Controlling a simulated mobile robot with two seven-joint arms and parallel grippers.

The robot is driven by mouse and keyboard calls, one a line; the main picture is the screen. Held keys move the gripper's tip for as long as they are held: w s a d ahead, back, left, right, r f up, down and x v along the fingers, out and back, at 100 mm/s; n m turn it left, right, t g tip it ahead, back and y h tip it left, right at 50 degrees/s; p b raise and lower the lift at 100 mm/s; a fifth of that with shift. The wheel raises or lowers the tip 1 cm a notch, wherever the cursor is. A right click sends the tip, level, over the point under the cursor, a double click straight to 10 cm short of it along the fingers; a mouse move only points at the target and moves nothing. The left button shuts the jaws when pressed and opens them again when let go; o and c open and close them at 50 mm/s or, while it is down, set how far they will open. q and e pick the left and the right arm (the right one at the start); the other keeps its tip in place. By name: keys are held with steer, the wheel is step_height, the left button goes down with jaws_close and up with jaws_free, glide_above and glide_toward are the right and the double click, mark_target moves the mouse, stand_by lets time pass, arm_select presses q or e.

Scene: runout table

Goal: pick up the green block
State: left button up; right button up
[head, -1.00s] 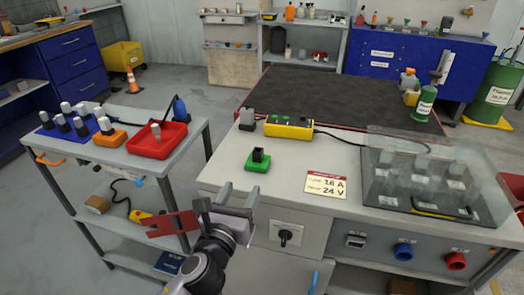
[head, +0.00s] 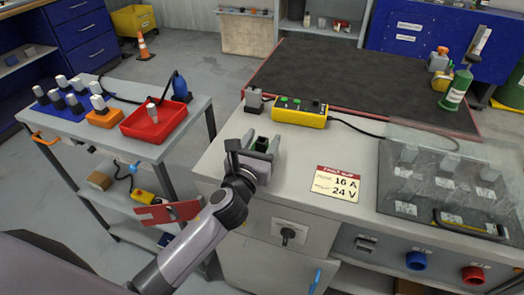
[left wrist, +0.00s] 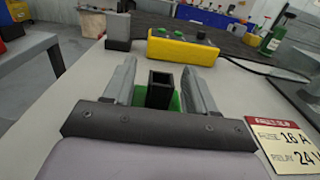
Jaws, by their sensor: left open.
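The green block (head: 262,144), a green base with a dark hollow upright part on top, stands on the grey bench top near its left front. My left gripper (head: 263,139) is open, with its fingers reaching over the bench around the block; the gripper partly hides the block in the head view. In the left wrist view the green block (left wrist: 174,103) stands between the two spread fingers of my left gripper (left wrist: 160,72), with a gap visible on each side. My right gripper is not in view.
A yellow control box (head: 300,112) with a cable and a grey block (head: 254,100) stand just behind. A label plate (head: 335,183) lies to the right, before a clear cover (head: 440,180). A cart with a red tray (head: 154,121) stands left.

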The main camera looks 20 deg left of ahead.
arm_select(q)
steer(key=shift+w, duration=0.9)
steer(key=shift+d, duration=0.1)
jaws_close()
steer(key=shift+r, duration=0.1)
